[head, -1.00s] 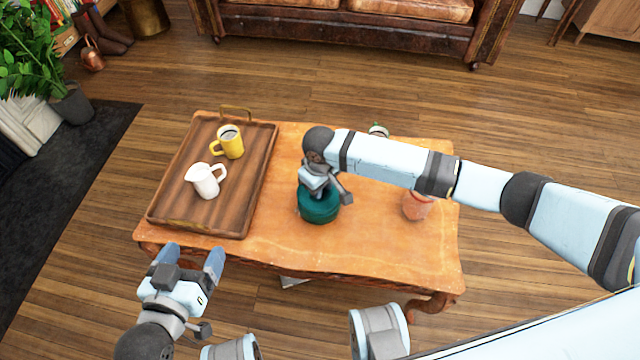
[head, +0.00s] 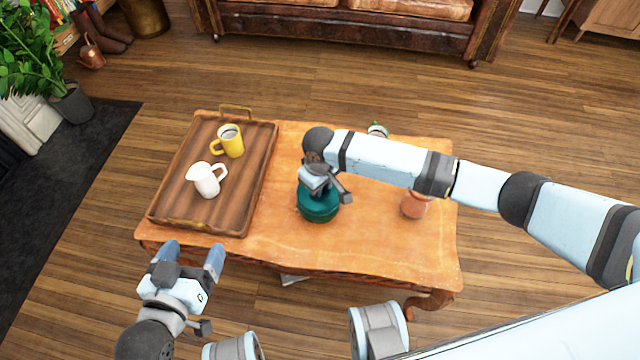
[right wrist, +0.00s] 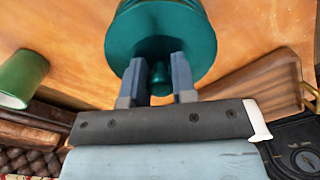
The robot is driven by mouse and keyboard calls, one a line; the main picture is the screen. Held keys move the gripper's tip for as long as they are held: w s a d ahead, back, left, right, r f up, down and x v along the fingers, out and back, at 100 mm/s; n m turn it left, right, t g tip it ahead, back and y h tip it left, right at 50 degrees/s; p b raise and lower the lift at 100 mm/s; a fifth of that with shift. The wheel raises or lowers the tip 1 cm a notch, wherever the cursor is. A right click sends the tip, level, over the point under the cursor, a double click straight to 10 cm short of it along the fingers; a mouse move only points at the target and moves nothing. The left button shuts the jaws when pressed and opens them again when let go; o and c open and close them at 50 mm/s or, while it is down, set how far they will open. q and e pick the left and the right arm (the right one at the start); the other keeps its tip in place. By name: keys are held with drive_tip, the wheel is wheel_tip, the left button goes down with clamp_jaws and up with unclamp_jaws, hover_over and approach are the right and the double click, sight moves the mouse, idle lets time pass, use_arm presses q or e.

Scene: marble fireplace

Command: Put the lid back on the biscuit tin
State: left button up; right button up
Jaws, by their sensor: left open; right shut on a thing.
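The teal biscuit tin (head: 318,211) stands on the wooden table, right of the tray. My right gripper (head: 318,189) is over it, pointing down and partly covering it. In the right wrist view the gripper (right wrist: 159,72) is shut on the knob of the round teal lid (right wrist: 160,32). The lid lines up with the tin, but I cannot tell whether it rests on the rim or is slightly above it. My left gripper (head: 190,256) is open and empty, at the table's front left edge, away from the tin.
A wooden tray (head: 173,208) at the left holds a yellow mug (head: 233,146) and a white jug (head: 206,181). A terracotta pot (head: 413,206) stands at the right. A green object (head: 377,130) is at the back, partly behind my right arm. The table's front middle is clear.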

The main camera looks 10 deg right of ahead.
use_arm(q)
drive_tip(key=shift+r+p, duration=1.7)
use_arm(e)
drive_tip(key=shift+f, duration=0.15)
idle(1.1)
drive_tip(key=o, duration=1.5)
drive_tip(key=shift+c, duration=0.2)
use_arm(q)
drive_tip(key=shift+f, duration=0.1)
use_arm(e)
wheel_tip(320, 180, up, 3)
drive_tip(key=p, duration=0.3)
drive_tip(key=shift+f, duration=0.1)
wheel_tip(320, 180, up, 4)
drive_tip(key=p, duration=0.5)
use_arm(q)
drive_tip(key=s+a+f+g+y, duration=0.2)
drive_tip(key=a+f+g, duration=0.1)
drive_tip(key=f, duration=0.2)
drive_tip(key=shift+s+f, duration=0.15)
